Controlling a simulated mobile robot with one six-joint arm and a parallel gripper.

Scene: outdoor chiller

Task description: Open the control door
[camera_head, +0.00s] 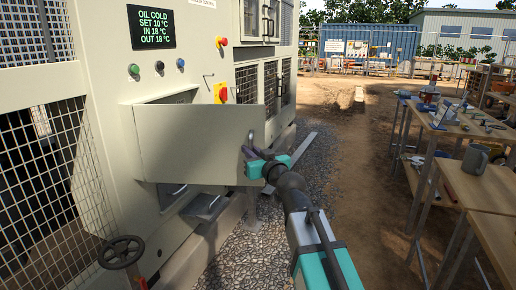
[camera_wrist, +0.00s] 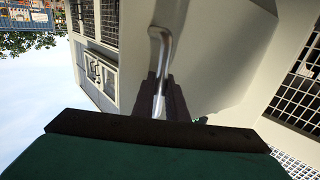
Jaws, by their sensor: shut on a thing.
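The control door (camera_head: 205,140) is a pale cream panel on the front of the chiller cabinet. It stands partly open, swung out from the cabinet face, with a gap showing above and below it. Its metal handle is near the right edge. My gripper (camera_head: 254,158) is at that edge and is shut on the handle. In the wrist view the bent silver handle (camera_wrist: 160,45) runs down between the dark fingers (camera_wrist: 160,98), with the door's cream surface (camera_wrist: 220,55) behind it. The inside of the opening is mostly hidden by the door.
Above the door are a display (camera_head: 151,27), small buttons and a red-and-yellow switch (camera_head: 221,92). A black handwheel (camera_head: 121,252) stands low at the left. Workbenches (camera_head: 470,180) with tools and a grey mug (camera_head: 475,159) line the right. Gravel and dirt ground between is mostly clear.

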